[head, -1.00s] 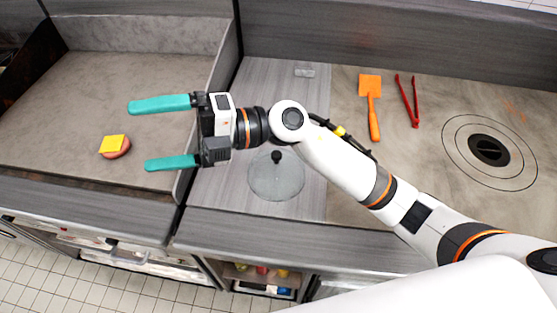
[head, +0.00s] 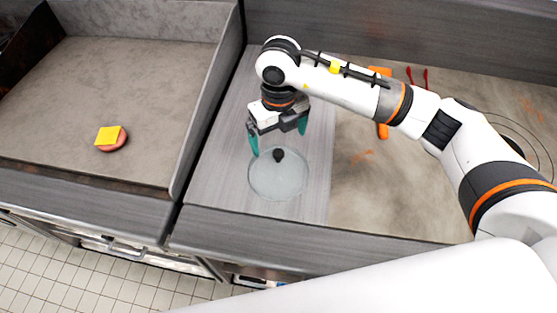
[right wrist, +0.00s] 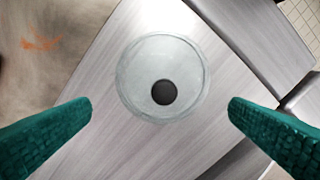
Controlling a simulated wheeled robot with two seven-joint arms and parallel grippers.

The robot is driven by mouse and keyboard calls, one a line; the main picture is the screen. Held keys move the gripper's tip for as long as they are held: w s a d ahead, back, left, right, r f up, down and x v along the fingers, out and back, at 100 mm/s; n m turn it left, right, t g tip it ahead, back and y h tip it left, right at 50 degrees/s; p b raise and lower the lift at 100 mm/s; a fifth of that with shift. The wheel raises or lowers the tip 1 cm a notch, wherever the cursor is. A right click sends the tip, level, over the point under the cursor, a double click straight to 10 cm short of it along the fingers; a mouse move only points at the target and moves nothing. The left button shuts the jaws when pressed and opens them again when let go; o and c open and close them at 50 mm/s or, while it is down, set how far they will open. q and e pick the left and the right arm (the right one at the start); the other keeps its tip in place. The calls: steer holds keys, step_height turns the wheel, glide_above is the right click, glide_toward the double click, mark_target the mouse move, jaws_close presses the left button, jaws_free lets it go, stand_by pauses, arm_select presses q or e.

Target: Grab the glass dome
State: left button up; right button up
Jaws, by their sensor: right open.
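The glass dome (head: 279,180) is clear and round with a dark knob on top. It stands on the grey wood-grain counter in the head view, right of the griddle. My right gripper (head: 279,143) is open with teal fingers pointing down, just behind and above the dome. In the right wrist view the dome (right wrist: 163,76) lies between and beyond the two spread fingers (right wrist: 160,112), with its dark knob near the middle. The fingers hold nothing. My left gripper is not in view.
A patty with a yellow slice (head: 109,138) lies on the griddle (head: 60,110) at left, behind a raised side wall. The counter around the dome is clear.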

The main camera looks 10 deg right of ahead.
mark_target(278, 152)
steer(key=shift+f, duration=0.35)
steer(key=f+p, duration=0.2)
steer(key=f, duration=0.1)
steer(key=f+p, duration=0.1)
steer(key=f, duration=0.1)
steer(key=shift+s+a, duration=0.1)
steer(key=shift+s, duration=0.2)
steer(key=shift+f, duration=0.25)
steer(key=c, duration=1.3)
